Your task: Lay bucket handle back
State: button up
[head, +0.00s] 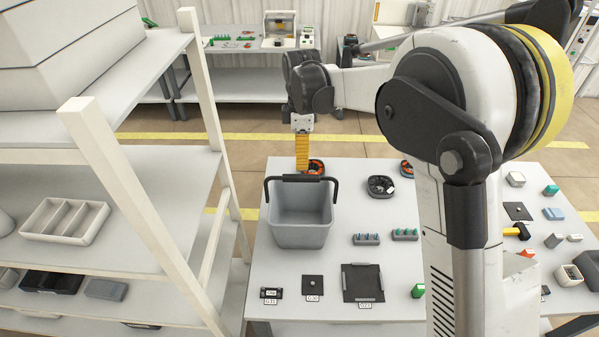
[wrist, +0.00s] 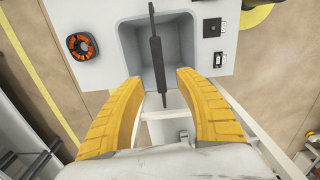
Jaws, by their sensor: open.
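The grey bucket (head: 300,235) stands on the white table, left of its middle, and also shows in the wrist view (wrist: 127,38). Its black handle (head: 323,180) stands raised above the rim, spanning the opening from side to side. In the wrist view the handle (wrist: 157,55) runs lengthwise between my fingers. My gripper (head: 302,168) points down over the bucket's far side, its yellow fingertips close to the handle's grip. In the wrist view my gripper (wrist: 157,83) is open, a finger on each side of the handle's line. I cannot tell whether either finger touches it.
A white shelf rack (head: 150,190) stands close on the left. An orange-and-black round item (head: 317,167) lies behind the bucket. A round dark tray (head: 381,186), blocks with pegs (head: 366,239) and a dark square mat (head: 362,282) lie to the right and front.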

aim_at(301, 176)
notch_tip(301, 176, down, 8)
jog(key=shift+w+r+b, duration=0.1)
jog(key=shift+r+b, duration=0.05)
jog(key=shift+b, duration=0.6)
grip_shut()
